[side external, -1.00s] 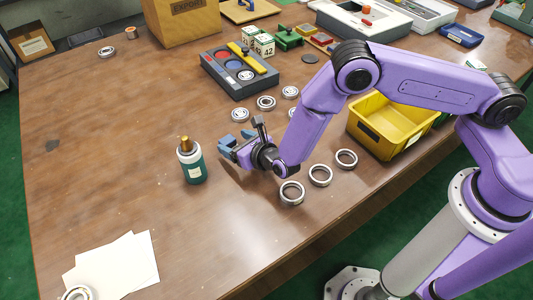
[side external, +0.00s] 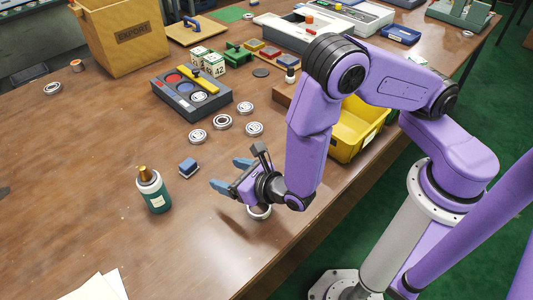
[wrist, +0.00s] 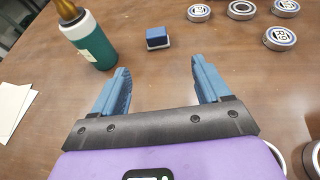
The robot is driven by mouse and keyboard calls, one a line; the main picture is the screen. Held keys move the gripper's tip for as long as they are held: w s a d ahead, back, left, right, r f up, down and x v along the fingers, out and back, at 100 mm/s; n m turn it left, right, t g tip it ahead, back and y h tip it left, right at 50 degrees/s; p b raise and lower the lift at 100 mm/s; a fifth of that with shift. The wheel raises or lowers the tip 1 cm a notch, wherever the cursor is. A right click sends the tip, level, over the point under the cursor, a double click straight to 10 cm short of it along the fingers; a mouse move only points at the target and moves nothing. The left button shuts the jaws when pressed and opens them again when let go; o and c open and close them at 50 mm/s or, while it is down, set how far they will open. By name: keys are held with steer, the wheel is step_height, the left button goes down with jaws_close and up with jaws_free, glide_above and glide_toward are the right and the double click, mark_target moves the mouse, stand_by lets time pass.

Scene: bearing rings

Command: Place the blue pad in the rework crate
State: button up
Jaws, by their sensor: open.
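The blue pad (side external: 188,167) is a small block with a pale lower edge, lying on the table just right of the bottle. It also shows in the wrist view (wrist: 157,38), beyond my fingertips and roughly between their lines. My gripper (side external: 230,174) is open and empty, apart from the pad on its table-front side; its two blue fingers also show in the wrist view (wrist: 160,68). A yellow crate (side external: 364,151) with a pale label stands to the right, partly hidden behind my arm. I cannot read its label, so I cannot tell if it is the rework crate.
A green bottle (side external: 155,193) with a gold top stands left of the pad. Several bearing rings (side external: 222,122) lie behind it, and one ring (side external: 259,212) is under my gripper.

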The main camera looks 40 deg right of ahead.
steer(key=d+r+m+h, duration=0.5)
steer(key=d+r+m, duration=0.3)
steer(key=s+d+r+m+g+h, duration=0.1)
steer(key=s+d+r+m+g, duration=0.2)
steer(key=s+d+m, duration=0.3)
steer(key=s+d+r+m+g, duration=0.3)
steer(key=s+d+m+g, duration=0.2)
steer(key=s+d+g, duration=0.1)
steer(key=shift+s+r+m+h, duration=0.2)
steer(key=shift+r+m+h, duration=0.1)
steer(key=shift+m+h, duration=0.1)
steer(key=s+r+m+g+y, duration=0.1)
steer(key=s, duration=0.2)
steer(key=s+m+g+y, duration=0.1)
steer(key=s+m+y, duration=0.1)
steer(key=s, duration=0.1)
steer(key=s+r+m+g+y, duration=0.1)
steer(key=s+m+g, duration=0.1)
steer(key=s, duration=0.1)
steer(key=shift+s+r+y, duration=0.25)
steer(key=shift+r+y, duration=0.05)
steer(key=shift+c, duration=0.2)
steer(key=shift+s+r, duration=0.1)
steer(key=shift+s, duration=0.25)
steer(key=shift+c, duration=0.5)
